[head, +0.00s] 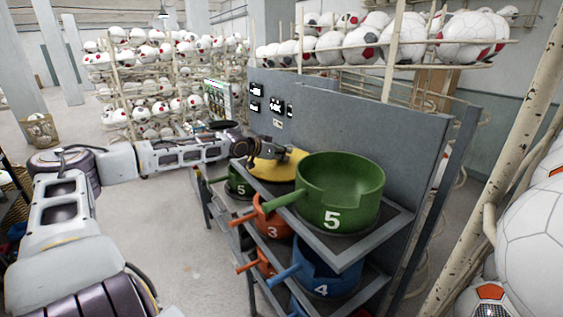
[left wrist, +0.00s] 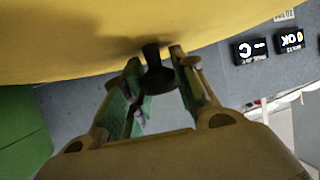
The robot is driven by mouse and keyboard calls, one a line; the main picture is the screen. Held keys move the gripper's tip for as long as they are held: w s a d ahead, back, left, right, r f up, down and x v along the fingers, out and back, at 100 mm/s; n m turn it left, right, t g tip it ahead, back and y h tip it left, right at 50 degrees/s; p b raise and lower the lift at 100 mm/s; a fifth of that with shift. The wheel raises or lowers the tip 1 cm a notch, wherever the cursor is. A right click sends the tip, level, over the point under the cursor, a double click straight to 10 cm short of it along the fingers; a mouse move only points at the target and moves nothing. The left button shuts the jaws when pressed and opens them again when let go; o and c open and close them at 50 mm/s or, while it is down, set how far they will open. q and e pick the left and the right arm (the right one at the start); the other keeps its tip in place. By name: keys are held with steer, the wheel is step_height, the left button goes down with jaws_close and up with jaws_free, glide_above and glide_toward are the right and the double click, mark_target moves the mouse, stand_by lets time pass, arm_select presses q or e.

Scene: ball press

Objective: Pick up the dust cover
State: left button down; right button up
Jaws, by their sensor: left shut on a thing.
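The dust cover (head: 283,170) is a yellow round thing on the upper shelf side, partly hidden behind a green pot in the head view. My left gripper (head: 279,152) reaches in from the left to the cover's top. In the left wrist view, the yellow cover (left wrist: 130,28) fills the top of the picture. There my left gripper (left wrist: 162,65) is shut on the cover's dark knob (left wrist: 153,56), with a finger on each side. I cannot tell whether the cover rests on the shelf or is raised. My right gripper is not in view.
A green pot marked 5 (head: 340,195) stands close beside the cover on the shelf (head: 395,228). Orange and blue pots (head: 320,275) sit on lower levels. A grey panel (head: 400,140) rises behind.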

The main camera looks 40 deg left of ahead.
arm_select(q)
steer(key=shift+r, duration=0.2)
step_height(320, 180, up, 18)
steer(key=shift+f+b, duration=0.15)
steer(key=shift+b, duration=0.2)
stand_by(0.4)
